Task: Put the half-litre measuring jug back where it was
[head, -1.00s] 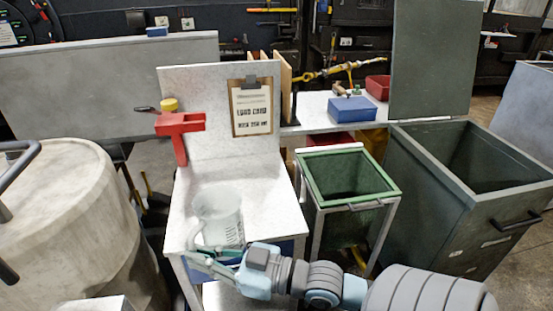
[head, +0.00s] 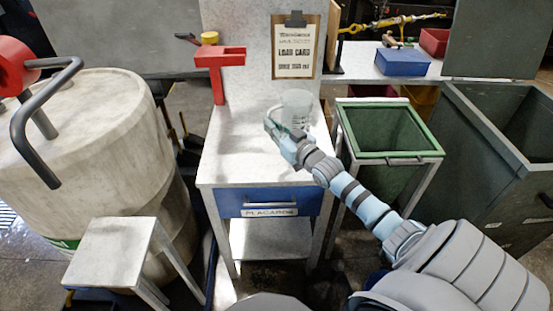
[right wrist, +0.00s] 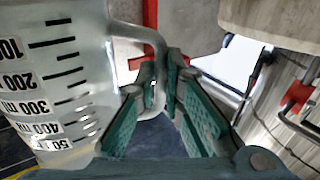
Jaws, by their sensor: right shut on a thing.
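The measuring jug (head: 297,106) is clear and pale, upright in the head view, over the right rear part of the pale bench top (head: 250,165). I cannot tell whether its base touches the bench. My right gripper (head: 273,127) comes in from the lower right and is at the jug's handle side. In the right wrist view the jug (right wrist: 55,80) fills the left side with its black millilitre marks. Its handle (right wrist: 150,40) runs down between the green-padded fingers (right wrist: 152,95), which are shut on it. My left gripper is not in view.
A red stand (head: 218,70) and a clipboard card (head: 294,48) are at the bench's back. A green-rimmed bin (head: 390,152) stands right of the bench. A large drum (head: 95,140) and a small stool (head: 108,250) are at the left. The bench's front left is clear.

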